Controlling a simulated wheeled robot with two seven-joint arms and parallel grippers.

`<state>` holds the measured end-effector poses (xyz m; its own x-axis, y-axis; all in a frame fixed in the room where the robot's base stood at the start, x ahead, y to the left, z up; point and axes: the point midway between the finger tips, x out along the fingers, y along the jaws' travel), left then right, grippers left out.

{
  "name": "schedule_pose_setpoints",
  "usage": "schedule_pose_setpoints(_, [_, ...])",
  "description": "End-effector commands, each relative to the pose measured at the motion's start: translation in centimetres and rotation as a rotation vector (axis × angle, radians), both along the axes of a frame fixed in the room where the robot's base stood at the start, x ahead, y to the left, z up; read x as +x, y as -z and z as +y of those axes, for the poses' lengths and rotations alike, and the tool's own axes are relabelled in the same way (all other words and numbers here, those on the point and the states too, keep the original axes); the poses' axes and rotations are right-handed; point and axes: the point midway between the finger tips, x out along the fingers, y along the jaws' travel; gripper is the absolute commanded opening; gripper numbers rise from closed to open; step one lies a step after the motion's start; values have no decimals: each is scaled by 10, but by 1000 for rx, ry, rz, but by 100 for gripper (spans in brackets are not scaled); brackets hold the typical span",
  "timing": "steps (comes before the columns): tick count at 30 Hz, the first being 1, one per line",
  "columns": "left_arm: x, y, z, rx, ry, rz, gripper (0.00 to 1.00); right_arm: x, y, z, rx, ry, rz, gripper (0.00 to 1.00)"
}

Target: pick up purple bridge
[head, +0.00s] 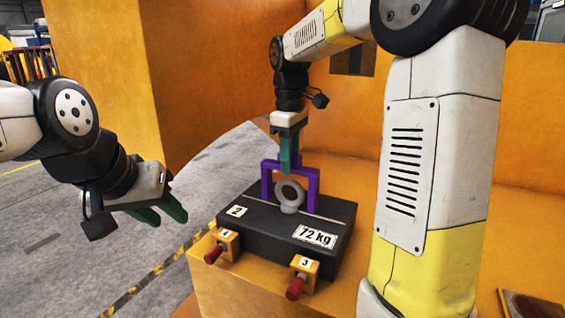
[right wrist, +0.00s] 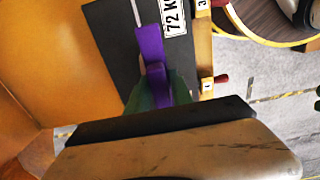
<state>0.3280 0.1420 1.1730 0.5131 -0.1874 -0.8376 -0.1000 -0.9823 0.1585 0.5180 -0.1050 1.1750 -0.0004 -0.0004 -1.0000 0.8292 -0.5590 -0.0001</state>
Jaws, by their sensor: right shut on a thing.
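The purple bridge (head: 313,183) is an arch standing over the grey ring (head: 290,194) on top of the dark block (head: 265,239) marked 2 and 72 kg. My right gripper (head: 289,160) comes down from above, its green fingers shut on the top bar of the bridge. The right wrist view shows the purple bridge (right wrist: 151,50) between the green fingers (right wrist: 152,98). Whether the bridge's feet touch the block cannot be told. My left gripper (head: 165,212) is off to the left, apart from the block; the gap between its green fingers is not clear.
The block rests on an orange ledge (head: 235,295). Two orange clamps with red knobs, labelled 4 (head: 224,245) and 3 (head: 303,275), stand at its front edge. Orange walls (head: 210,80) rise behind. Grey floor lies open to the left.

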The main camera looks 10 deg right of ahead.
Motion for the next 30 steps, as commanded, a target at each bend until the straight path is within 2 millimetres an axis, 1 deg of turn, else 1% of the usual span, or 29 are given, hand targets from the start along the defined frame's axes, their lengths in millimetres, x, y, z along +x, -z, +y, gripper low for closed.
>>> schedule_pose_setpoints(1, [0,0,0,0,0,0,36,-12,-2,3,1,-3,-2,0])
schedule_pose_setpoints(9, [0,0,0,0,0,0,36,-79,-8,16,1,-3,-4,0])
schedule_pose_setpoints(12, [0,0,0,0,0,0,36,-98,-10,20,1,-2,-3,0])
schedule_pose_setpoints(15, [0,0,0,0,0,0,36,-112,-11,23,1,-3,-2,0])
schedule_pose_setpoints(18, [0,0,0,0,0,0,36,-120,-12,25,1,0,-2,0])
schedule_pose_setpoints(21, [0,0,0,0,0,0,36,-125,-12,26,1,0,-2,0])
schedule_pose_setpoints(30, [0,0,0,0,0,0,36,-126,-12,26,0,0,-1,0])
